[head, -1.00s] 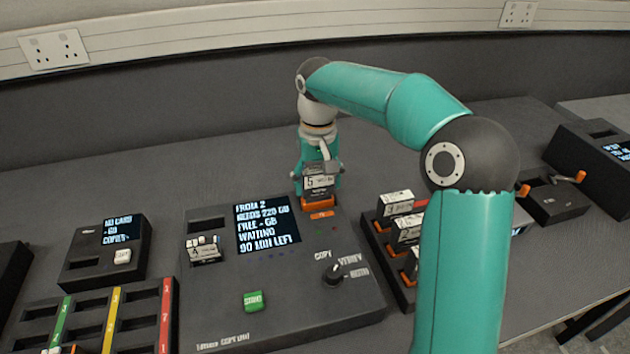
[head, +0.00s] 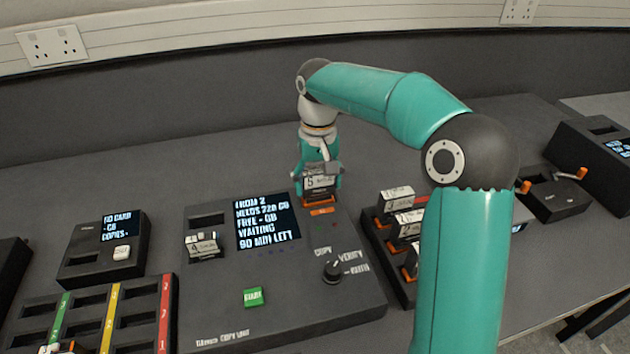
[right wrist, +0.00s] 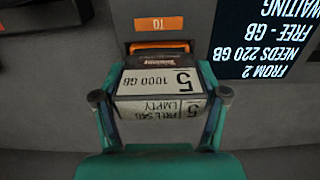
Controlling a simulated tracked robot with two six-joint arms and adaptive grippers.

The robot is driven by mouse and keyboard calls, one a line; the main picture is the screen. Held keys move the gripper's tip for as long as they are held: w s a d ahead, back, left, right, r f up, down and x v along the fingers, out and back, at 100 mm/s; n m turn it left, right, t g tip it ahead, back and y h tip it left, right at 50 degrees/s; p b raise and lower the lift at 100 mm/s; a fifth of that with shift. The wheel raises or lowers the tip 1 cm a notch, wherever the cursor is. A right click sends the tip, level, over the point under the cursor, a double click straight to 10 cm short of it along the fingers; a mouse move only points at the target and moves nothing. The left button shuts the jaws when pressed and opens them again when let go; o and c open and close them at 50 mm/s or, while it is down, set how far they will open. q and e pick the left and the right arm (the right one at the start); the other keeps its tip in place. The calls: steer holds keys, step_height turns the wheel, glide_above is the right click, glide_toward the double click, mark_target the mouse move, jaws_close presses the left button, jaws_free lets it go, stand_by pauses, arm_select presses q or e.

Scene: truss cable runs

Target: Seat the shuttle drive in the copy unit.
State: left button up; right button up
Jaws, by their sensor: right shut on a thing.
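The shuttle drive (head: 319,183), marked 5 and 1000 GB, has a white label and a dark body with an orange edge. My right gripper (head: 320,168) is shut on it over the back right of the grey copy unit (head: 300,292). In the right wrist view the drive (right wrist: 158,82) sits between the two fingers (right wrist: 160,100), in line with the orange TO plate (right wrist: 159,48). The slot mouth is hidden under the drive, so I cannot tell how deep it goes. The screen (head: 266,221) reads FROM 2, FREE - GB, WAITING. My left gripper is not seen.
Another drive (head: 204,246) stands in the unit's left slot. A rack of several drives (head: 397,205) stands close on the right, partly behind my arm. A card reader (head: 105,250) and a coloured-stripe tray (head: 110,310) lie left. The table behind the unit is clear.

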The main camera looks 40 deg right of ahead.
stand_by(0.3)
steer(key=o, duration=1.5)
steer(key=shift+s, duration=0.1)
